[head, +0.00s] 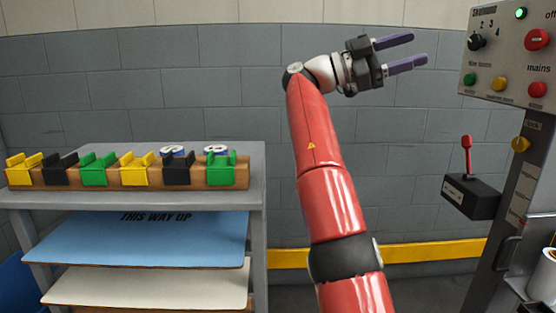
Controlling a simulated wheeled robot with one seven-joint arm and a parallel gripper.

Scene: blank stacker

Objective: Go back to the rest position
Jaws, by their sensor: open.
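My gripper (406,53) is at the upper middle right of the head view, at the end of my raised red arm. Its two purple fingers are spread apart and point right, towards the control panel. Nothing is between the fingers. The gripper is in the air in front of the grey block wall and looks apart from everything around it.
A grey shelf rack (256,205) at left bears a wooden strip (72,184) with yellow, black and green clips. Below are a blue sheet (140,240) and a cream sheet (150,288). At right are a control panel (508,82) and a red-handled lever box (470,196).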

